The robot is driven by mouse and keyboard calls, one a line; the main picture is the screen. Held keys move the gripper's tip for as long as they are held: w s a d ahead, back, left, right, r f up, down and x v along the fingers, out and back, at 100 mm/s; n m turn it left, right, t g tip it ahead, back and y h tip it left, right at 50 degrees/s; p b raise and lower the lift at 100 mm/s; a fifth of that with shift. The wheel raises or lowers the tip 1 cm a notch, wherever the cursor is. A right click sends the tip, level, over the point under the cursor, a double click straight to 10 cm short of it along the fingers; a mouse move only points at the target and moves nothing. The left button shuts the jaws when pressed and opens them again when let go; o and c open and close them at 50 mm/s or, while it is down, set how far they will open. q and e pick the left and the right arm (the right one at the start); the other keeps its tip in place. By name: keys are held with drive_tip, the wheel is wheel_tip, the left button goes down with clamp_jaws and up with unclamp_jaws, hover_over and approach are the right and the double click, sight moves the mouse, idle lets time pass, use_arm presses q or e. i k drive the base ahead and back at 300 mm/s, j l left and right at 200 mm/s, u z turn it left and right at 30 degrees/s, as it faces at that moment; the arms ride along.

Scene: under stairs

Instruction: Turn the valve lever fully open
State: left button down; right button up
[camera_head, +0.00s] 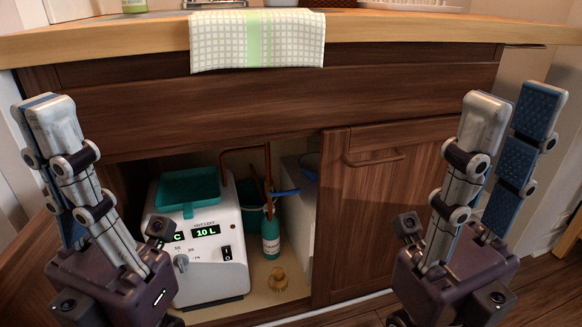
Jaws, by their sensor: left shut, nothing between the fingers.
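A blue valve lever (286,192) sits low inside the open cabinet, by a copper pipe (268,165). It points sideways, slightly tilted, and the valve body is too small to make out. My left gripper (48,112) is at the far left, upright, with its fingers together and empty. My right gripper (508,112) is at the right, upright in front of the closed door, with its fingers apart and nothing between them. Both grippers are well away from the lever.
A white heater box (215,250) with a teal tray (188,188) on it fills the cabinet's left. A teal bucket (250,215), a spray bottle (271,235) and a brush (278,280) stand near the lever. The right door (375,220) is closed. A towel (258,40) hangs above.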

sight(296, 191)
drive_tip(key=i+l+u, duration=0.1)
drive_tip(key=i+l, duration=0.15)
drive_tip(key=i+l+u, duration=0.1)
drive_tip(key=l, duration=0.4)
drive_tip(key=i+u, duration=0.1)
drive_tip(key=u, duration=0.8)
drive_tip(key=i+l+u, duration=0.1)
drive_tip(key=u, duration=0.35)
drive_tip(key=i+l, duration=0.1)
drive_tip(key=l, duration=0.15)
drive_tip(key=i+l, duration=0.1)
drive_tip(key=l, duration=0.1)
